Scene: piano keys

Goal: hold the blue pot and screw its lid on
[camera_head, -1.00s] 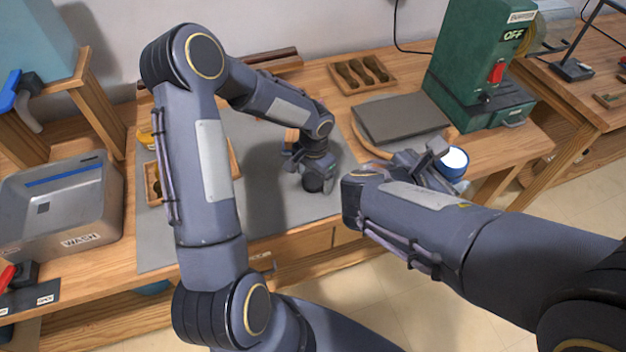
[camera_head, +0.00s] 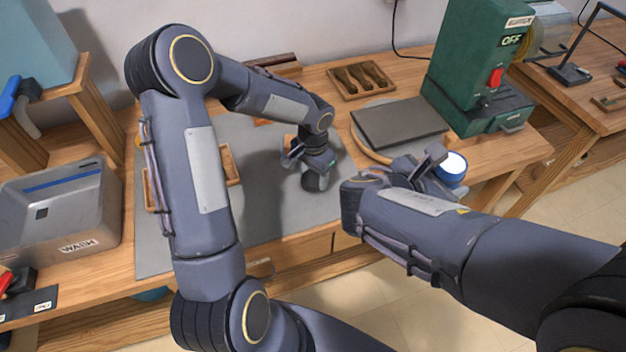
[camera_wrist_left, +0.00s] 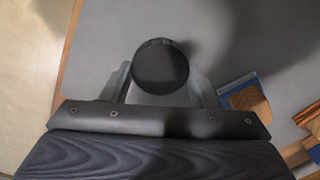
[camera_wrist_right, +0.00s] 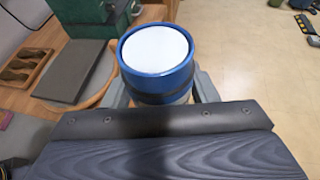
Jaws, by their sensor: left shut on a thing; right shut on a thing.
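The blue pot (camera_head: 452,167) has a white round top face and is held off the table's right front side. My right gripper (camera_head: 432,172) is shut around its side. In the right wrist view the pot (camera_wrist_right: 157,62) sits upright between the fingers, with a dark band below its rim. My left gripper (camera_head: 315,172) is shut on a dark round lid (camera_head: 315,183) over the grey mat. In the left wrist view the lid (camera_wrist_left: 160,66) shows as a black disc between the fingers. Whether it touches the mat is unclear. The lid and pot are well apart.
The grey mat (camera_head: 262,205) has free room around the left gripper. A wooden tray (camera_head: 234,165) lies partly behind my left arm. A dark slab (camera_head: 400,122) on a round board and a green machine (camera_head: 478,70) stand behind the right gripper. A grey wash bin (camera_head: 60,215) is at left.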

